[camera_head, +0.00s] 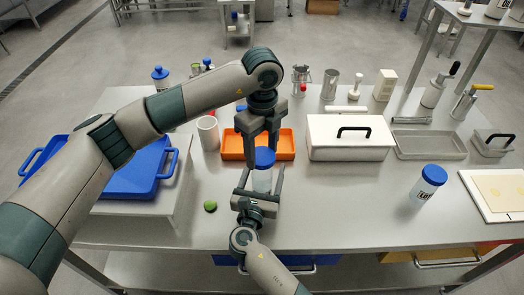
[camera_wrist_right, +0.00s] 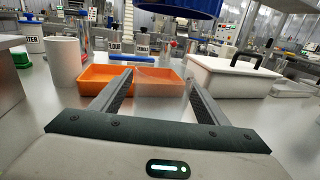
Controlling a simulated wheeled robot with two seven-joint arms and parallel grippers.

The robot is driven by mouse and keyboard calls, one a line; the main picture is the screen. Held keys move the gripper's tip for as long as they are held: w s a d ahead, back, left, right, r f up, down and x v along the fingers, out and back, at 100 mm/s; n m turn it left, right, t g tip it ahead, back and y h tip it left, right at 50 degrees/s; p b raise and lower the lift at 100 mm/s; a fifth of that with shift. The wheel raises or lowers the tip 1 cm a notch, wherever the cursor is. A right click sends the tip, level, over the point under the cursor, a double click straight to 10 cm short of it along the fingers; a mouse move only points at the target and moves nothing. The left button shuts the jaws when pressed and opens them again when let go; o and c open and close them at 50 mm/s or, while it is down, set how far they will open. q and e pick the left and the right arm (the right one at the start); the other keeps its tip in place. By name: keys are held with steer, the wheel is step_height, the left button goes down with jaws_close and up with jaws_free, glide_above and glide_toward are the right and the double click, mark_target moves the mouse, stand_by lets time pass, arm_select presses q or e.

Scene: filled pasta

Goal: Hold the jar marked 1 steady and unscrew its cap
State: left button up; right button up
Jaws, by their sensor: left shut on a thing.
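A clear jar (camera_head: 262,182) with a blue cap (camera_head: 264,156) stands upright near the table's front middle. No mark on it can be read. My left gripper (camera_head: 262,148) reaches down from above and is shut on the cap. My right gripper (camera_head: 261,178) comes from the front, its fingers on both sides of the clear jar body, seemingly closed on it. In the right wrist view the clear body (camera_wrist_right: 160,86) shows faintly between the fingers, with the cap (camera_wrist_right: 180,7) above.
An orange tray (camera_head: 231,146) lies just behind the jar. A white mug (camera_head: 208,132) and a blue tray (camera_head: 150,180) are at left, a green object (camera_head: 210,206) in front. A white lidded box (camera_head: 345,153) and another blue-capped jar (camera_head: 424,188) are at right.

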mark_target(259, 189)
steer(key=shift+s, duration=0.1)
arm_select(q)
steer(key=shift+f, duration=0.2)
arm_select(e)
steer(key=shift+s+a+f, duration=0.1)
steer(key=shift+s+a, duration=0.05)
steer(key=shift+s, duration=0.4)
arm_select(q)
step_height(259, 189, down, 2)
steer(key=shift+b, duration=1.2)
arm_select(e)
steer(key=v, duration=1)
steer(key=shift+s+a, duration=0.1)
steer(key=shift+s, duration=0.2)
